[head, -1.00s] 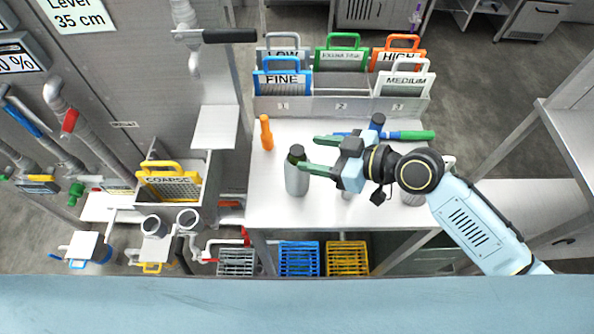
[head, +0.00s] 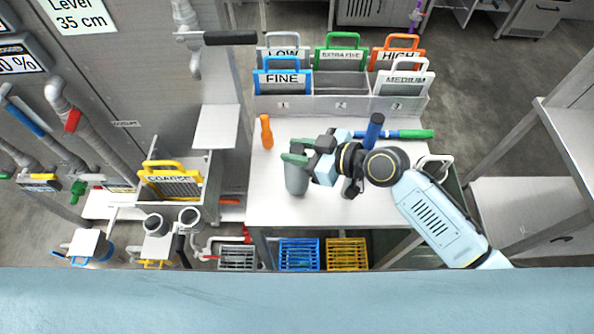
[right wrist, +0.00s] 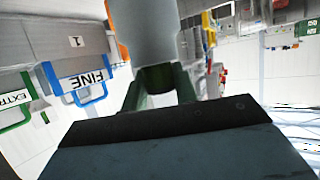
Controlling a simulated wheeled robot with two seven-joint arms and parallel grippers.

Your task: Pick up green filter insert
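The green filter insert (head: 342,57), with a green handle and an "EXTRA FINE" label, stands in the back row of the grey rack (head: 340,106), between the LOW and HIGH inserts. In the right wrist view its green frame (right wrist: 14,126) shows upside down at the left edge. My right gripper (head: 296,153) is over the front part of the table, well in front of the rack. Its green fingers are close together around the dark green cap of a grey bottle (head: 297,181), touching its sides as far as I can see. My left gripper is out of view.
The blue FINE insert (head: 282,78) and white MEDIUM insert (head: 403,82) fill the front slots beside an empty middle one. An orange bottle (head: 266,132), a blue upright object (head: 374,130) and a green-ended tool (head: 414,134) are on the table (head: 265,205).

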